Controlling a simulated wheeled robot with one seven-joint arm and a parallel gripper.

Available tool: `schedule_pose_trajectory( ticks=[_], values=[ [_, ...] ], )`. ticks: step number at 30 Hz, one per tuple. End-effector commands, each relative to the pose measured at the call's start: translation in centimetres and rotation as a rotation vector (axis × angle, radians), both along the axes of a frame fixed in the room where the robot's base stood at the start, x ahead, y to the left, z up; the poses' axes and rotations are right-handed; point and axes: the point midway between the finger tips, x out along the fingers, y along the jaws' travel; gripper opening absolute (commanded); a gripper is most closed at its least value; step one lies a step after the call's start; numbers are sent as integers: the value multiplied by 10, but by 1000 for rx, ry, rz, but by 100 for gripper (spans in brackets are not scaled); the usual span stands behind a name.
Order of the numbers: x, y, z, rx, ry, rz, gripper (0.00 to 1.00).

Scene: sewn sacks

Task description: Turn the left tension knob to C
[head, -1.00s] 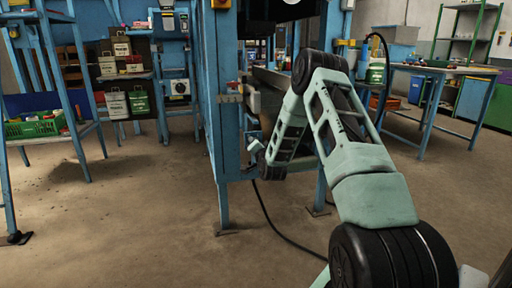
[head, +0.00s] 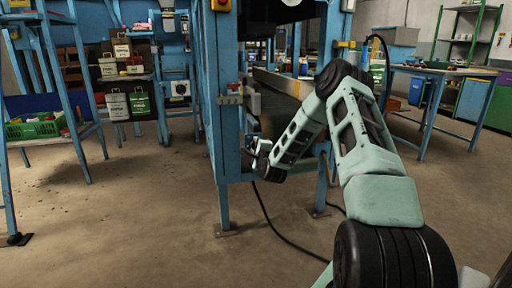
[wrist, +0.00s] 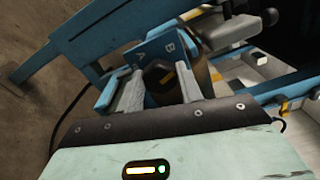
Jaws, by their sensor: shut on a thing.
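In the wrist view a dark round knob (wrist: 158,86) with a yellow pointer mark sits between the fingers of my gripper (wrist: 157,92). The grey fingers are shut on it, one on each side. Behind it is a blue plate (wrist: 152,57) marked with the letters A and B. No letter C shows; part of the plate is hidden by the knob and fingers. The yellow mark slants toward the upper right. In the head view my gripper (head: 259,156) is small, beside the blue machine frame (head: 225,110); the knob cannot be made out there.
Blue frame bars surround the gripper in the wrist view. A black cable (head: 285,235) runs along the floor below the arm. The front floor is clear.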

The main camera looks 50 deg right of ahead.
Motion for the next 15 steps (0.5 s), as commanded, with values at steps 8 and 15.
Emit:
schedule_pose_trajectory(
  ticks=[8,15],
  values=[
    [-2,-2,-1,229,-134,-4,13],
    [-2,-1,-1,425,-253,-4,13]
  ],
)
